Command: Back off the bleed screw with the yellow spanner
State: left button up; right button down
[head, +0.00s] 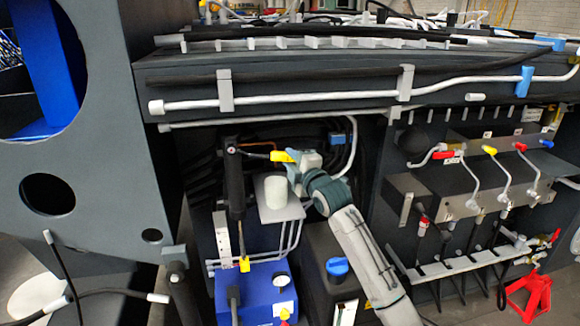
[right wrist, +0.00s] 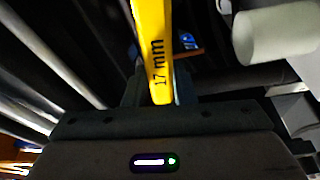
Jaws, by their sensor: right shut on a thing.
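The yellow spanner (head: 282,157) is held in my right gripper (head: 296,160), its handle pointing left toward an upright black cylinder (head: 234,180). A thin dark piece runs from the spanner's left end to the cylinder's upper part; I cannot tell whether it is the spanner's jaw end. In the right wrist view the spanner (right wrist: 153,45) is marked "17 mm" and runs up out of the frame from between the fingers. The bleed screw is too small or hidden to make out. My left gripper is not in view.
A white canister (head: 275,190) stands on a grey bracket just below my right gripper. Below are a blue box (head: 262,290) with a gauge and a black tank with a blue cap (head: 337,266). Pipes and a ledge (head: 300,70) overhang. Coloured levers (head: 504,180) stand at right.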

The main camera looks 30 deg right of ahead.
jog(key=shift+r+n, duration=0.3)
jog(key=shift+r, duration=0.05)
jog(key=s+a, duration=0.3)
jog(key=s, duration=0.7)
jog(key=shift+s+r+n, duration=0.25)
jog(key=shift+r+n, duration=0.05)
jog(key=shift+r, duration=0.15)
dwell(1.0)
dwell(1.1)
